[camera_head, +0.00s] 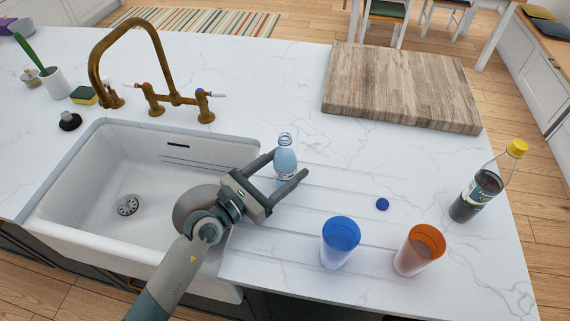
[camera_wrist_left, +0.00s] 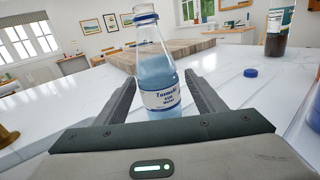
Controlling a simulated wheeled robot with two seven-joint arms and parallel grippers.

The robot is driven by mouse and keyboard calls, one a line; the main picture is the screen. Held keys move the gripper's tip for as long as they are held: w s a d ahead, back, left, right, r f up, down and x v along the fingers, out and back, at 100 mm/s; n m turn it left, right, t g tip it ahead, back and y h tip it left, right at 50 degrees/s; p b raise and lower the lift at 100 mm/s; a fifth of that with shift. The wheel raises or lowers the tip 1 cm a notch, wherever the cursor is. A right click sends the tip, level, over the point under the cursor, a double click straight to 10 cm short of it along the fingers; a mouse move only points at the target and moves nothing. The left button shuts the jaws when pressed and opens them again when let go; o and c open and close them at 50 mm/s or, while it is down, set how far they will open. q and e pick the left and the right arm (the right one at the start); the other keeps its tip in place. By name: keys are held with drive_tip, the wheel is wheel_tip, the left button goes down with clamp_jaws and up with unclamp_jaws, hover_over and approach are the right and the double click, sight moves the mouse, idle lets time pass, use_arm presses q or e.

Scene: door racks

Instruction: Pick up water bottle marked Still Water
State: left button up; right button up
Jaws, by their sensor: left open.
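The water bottle (camera_head: 285,160) is clear and pale blue, with a white label, and stands upright on the white counter right of the sink. Its neck is uncapped. In the left wrist view the bottle (camera_wrist_left: 156,72) stands between the fingers, its label partly readable. My left gripper (camera_head: 290,164) is open, one finger on each side of the bottle. Gaps show beside the bottle, and I see no firm grip on it. My right gripper is in neither view.
A blue cap (camera_head: 382,204), a blue cup (camera_head: 340,242) and an orange cup (camera_head: 419,249) are to the right. A dark bottle with a yellow cap (camera_head: 487,184) stands near the right edge. A wooden board (camera_head: 400,85) lies behind. The sink (camera_head: 100,210) and brass tap (camera_head: 155,65) are left.

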sight(294, 158)
use_arm(q)
drive_tip(key=p+x, duration=0.1)
drive_tip(key=x, duration=0.2)
drive_tip(key=shift+w+d+r, duration=0.15)
drive_tip(key=shift+w, duration=0.05)
drive_tip(key=shift+w+d, duration=0.35)
drive_tip(key=shift+w, duration=0.05)
drive_tip(key=c, duration=1.4)
drive_tip(key=shift+o, duration=0.2)
drive_tip(key=shift+p, duration=0.3)
drive_tip(key=shift+r, duration=0.25)
